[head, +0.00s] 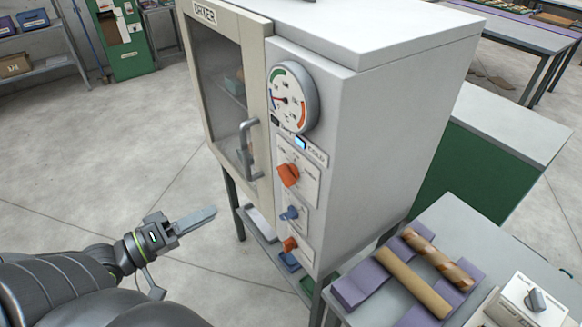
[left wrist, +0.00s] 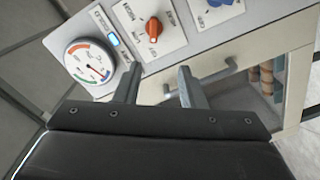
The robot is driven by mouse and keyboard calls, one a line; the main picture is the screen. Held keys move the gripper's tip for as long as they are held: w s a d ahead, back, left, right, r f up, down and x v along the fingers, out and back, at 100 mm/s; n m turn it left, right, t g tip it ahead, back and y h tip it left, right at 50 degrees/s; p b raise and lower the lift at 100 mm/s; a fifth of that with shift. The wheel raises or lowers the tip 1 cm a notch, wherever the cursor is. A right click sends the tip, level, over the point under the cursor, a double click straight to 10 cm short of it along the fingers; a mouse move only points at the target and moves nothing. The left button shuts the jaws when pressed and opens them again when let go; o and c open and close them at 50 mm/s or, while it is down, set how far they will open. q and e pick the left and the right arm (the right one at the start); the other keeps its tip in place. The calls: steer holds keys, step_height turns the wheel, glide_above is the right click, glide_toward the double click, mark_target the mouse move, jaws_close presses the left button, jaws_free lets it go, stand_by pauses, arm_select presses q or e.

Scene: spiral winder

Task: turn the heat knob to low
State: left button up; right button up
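The dryer's control panel carries a large orange knob (head: 288,175) on a white plate below the round gauge (head: 292,97). The orange knob also shows in the left wrist view (left wrist: 153,28), beyond my fingertips. A blue knob (head: 290,213) and a smaller orange knob (head: 290,244) sit lower. My left gripper (head: 207,218) is in front of the dryer, left of the panel, apart from the knobs. In the left wrist view its fingers (left wrist: 160,80) are spread and empty.
The dryer door (head: 228,90) with its grey handle (head: 247,150) is closed, left of the panel. A small blue light (head: 300,143) glows below the gauge. A table at right holds rolls on purple pads (head: 360,283) and a white switch box (head: 527,305). Floor before the dryer is clear.

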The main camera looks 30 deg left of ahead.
arm_select(q)
glide_toward(281, 178)
steer(key=x, duration=0.9)
steer(key=shift+w+p, duration=0.15)
steer(key=shift+p, duration=0.15)
stand_by(0.3)
jaws_close()
